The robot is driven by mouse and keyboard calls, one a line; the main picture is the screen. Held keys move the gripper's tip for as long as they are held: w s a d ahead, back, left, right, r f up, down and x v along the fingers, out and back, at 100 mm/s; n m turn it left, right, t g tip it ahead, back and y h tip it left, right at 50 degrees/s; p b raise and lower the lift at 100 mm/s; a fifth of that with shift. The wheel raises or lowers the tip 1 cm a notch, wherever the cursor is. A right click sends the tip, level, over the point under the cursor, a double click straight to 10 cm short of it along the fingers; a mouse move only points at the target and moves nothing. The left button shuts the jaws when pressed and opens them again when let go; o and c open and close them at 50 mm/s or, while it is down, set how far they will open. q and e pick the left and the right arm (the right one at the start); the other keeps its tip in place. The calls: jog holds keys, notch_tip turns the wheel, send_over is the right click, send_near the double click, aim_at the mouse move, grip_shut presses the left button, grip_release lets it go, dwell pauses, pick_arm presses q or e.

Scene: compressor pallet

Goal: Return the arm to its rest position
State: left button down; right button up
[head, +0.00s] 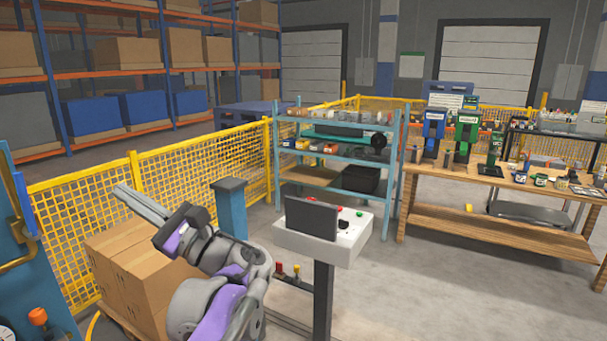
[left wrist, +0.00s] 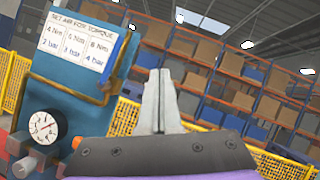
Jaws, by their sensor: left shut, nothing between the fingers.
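My left gripper (head: 143,207) is raised in the lower left of the head view, in front of the cardboard boxes and the yellow mesh fence. Its grey fingers point up and to the left. In the left wrist view the two fingers (left wrist: 160,100) are together, with nothing between them. My right gripper is in neither view.
Stacked cardboard boxes (head: 150,285) stand behind my left arm. A control console (head: 330,240) stands to its right. A blue unit with a torque chart (left wrist: 82,45) and a pressure gauge (left wrist: 40,128) is left of the fingers. Open floor (head: 450,290) lies at right.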

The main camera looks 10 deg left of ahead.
pick_arm(q)
jog(key=s+a+f+n+h, duration=0.1)
jog(key=s+f+n+h, duration=0.4)
jog(key=f, duration=0.8)
jog(key=s+f+h, duration=0.3)
jog(key=f+h, duration=0.3)
jog(key=f, duration=0.7)
jog(key=s+d+f+n+t+h, duration=0.1)
jog(key=s+d+f+n+h, duration=0.2)
jog(key=d+f+h, duration=0.3)
jog(key=s+d+f+n+t+h, duration=0.1)
jog(key=s+d+f+n+h, duration=0.3)
jog(key=d+f, duration=0.7)
notch_tip(320, 180, down, 2)
jog(key=shift+s+n+t+h, duration=0.2)
jog(key=shift+n+t+h, duration=0.2)
jog(key=shift+n+h, duration=0.65)
jog(key=shift+a, duration=0.1)
